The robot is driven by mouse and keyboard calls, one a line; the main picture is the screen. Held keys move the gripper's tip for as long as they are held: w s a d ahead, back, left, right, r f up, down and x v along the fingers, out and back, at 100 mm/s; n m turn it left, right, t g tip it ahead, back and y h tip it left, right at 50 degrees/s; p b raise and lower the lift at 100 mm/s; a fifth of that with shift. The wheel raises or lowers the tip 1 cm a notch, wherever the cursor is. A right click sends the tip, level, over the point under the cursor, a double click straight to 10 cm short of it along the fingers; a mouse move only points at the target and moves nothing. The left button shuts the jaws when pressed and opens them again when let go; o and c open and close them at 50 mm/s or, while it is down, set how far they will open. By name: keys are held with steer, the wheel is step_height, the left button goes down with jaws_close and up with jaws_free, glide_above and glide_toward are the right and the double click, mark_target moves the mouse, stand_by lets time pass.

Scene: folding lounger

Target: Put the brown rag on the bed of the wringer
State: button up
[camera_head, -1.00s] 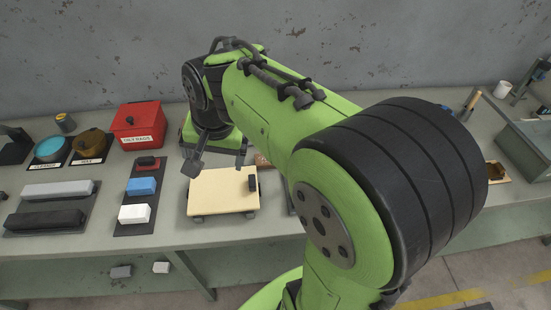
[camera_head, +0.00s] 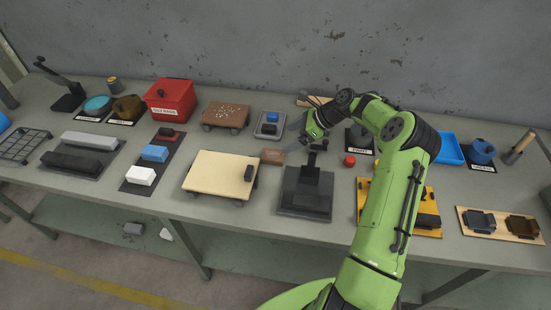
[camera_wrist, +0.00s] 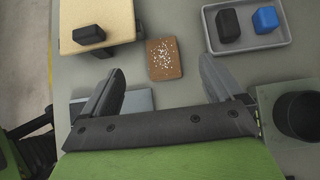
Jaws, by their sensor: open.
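I cannot tell for certain which thing is the brown rag. A dark brown lump (camera_head: 522,228) lies on a pale wooden board at the far right, beside a dark grey one. Another brown, rounded thing (camera_head: 127,108) sits on a labelled dark mat at the back left. A dark grey device with an upright post and flat base (camera_head: 305,190), possibly the wringer, stands at the middle front. My gripper (camera_head: 303,130) is above the bench behind it. In the wrist view my gripper (camera_wrist: 165,95) is open and empty, with a flat brown speckled block (camera_wrist: 165,58) beyond its fingers.
A cream board (camera_head: 220,175) with a black block is left of the grey device. A red box (camera_head: 170,100), a brown board (camera_head: 225,114) and a grey tray (camera_head: 269,125) stand behind. A yellow board (camera_head: 370,205) lies under my arm. A blue tray (camera_head: 449,148) is at the right.

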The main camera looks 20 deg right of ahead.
glide_toward(274, 154)
steer(key=x, duration=0.3)
steer(key=shift+f+b, duration=0.1)
steer(key=shift+b, duration=0.25)
steer(key=x, duration=0.5)
steer(key=shift+w+a+f+b, duration=0.1)
steer(key=shift+a+f+b, duration=0.05)
steer(key=shift+a+b, duration=0.15)
steer(key=c, duration=1.2)
steer(key=shift+o, duration=0.2)
step_height(274, 154, up, 10)
steer(key=p, duration=0.1)
steer(key=shift+p, duration=0.3)
